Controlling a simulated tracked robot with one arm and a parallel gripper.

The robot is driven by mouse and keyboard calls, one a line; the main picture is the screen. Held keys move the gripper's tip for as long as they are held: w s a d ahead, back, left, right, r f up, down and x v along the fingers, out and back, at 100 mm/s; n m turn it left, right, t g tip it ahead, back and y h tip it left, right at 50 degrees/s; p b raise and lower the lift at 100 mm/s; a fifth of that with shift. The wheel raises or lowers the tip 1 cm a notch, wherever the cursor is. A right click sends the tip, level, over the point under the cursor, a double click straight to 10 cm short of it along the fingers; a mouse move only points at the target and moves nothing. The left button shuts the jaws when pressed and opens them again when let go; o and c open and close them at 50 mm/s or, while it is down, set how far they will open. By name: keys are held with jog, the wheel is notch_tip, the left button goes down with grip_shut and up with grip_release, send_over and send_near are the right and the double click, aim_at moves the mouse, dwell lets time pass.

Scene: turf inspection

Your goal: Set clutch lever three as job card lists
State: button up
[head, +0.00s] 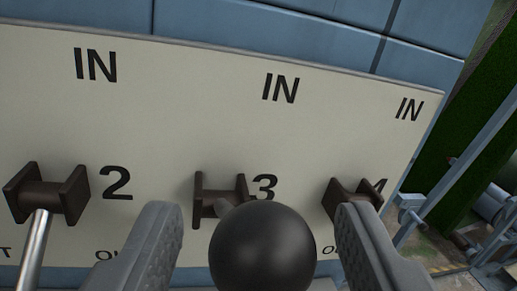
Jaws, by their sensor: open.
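Clutch lever three has a dark bracket (207,207) on a cream panel (190,110), beside a black "3". Its round black knob (262,250) sits between the two fingers of my gripper (258,225). The fingers are open, with a visible gap on each side of the knob. The knob hides most of the lever's rod, which points toward the camera; its exact tilt is hard to tell. "IN" is printed above the bracket. The lettering below is partly hidden by my fingers and the knob. No job card is in view.
Lever two's bracket (48,196) is at left, its silver rod (34,250) hanging down. Lever four's bracket (351,198) is close behind my right finger. Blue wall (280,30) lies above the panel. Rails, machinery and green turf (462,140) show at right.

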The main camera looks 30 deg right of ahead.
jog(key=shift+p+x, duration=0.75)
jog(key=shift+x, duration=0.95)
